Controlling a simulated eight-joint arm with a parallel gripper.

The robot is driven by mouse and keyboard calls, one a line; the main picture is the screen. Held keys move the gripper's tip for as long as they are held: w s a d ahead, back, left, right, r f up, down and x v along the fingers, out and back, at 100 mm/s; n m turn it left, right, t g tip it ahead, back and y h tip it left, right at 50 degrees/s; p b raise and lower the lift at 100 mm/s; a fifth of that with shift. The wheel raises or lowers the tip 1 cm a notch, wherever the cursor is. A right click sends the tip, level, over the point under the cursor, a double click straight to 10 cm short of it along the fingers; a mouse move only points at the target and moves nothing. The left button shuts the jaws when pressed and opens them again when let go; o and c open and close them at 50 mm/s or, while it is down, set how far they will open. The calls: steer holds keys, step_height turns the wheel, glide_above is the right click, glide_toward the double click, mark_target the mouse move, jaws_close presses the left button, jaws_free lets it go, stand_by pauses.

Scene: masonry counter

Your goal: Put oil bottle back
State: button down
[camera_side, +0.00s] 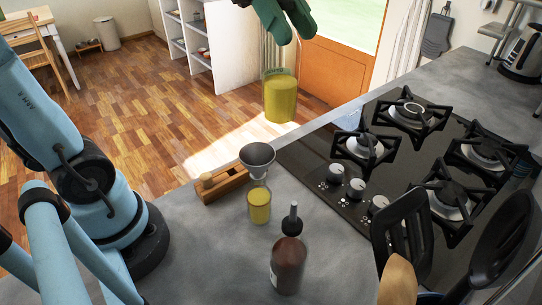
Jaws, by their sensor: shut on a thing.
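My green gripper (285,22) is at the top of the view, partly cut off by the frame edge. It is shut on the oil bottle (280,96), a clear container with yellow-green oil. The bottle hangs roughly upright beneath the fingers, in the air, above the counter's far edge in the picture. Its upper part is hard to make out. Below it on the counter stands a small glass bottle (259,207) with some yellow oil in it. A dark funnel (257,155) sits in its neck.
A wooden holder (225,184) with a cork-like piece lies left of the small bottle. A dark brown bottle (288,265) stands in front. A gas hob (410,160) fills the right side. Black utensils (403,235) rise at the lower right. Bare counter (205,245) shows at left.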

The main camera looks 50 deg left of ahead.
steer(key=s+d+m+g, duration=0.2)
steer(key=d, duration=1.3)
step_height(320, 180, down, 21)
steer(key=shift+w+f, duration=0.1)
steer(key=c, duration=0.8)
jaws_free()
steer(key=v, duration=1.2)
steer(key=shift+r, duration=0.2)
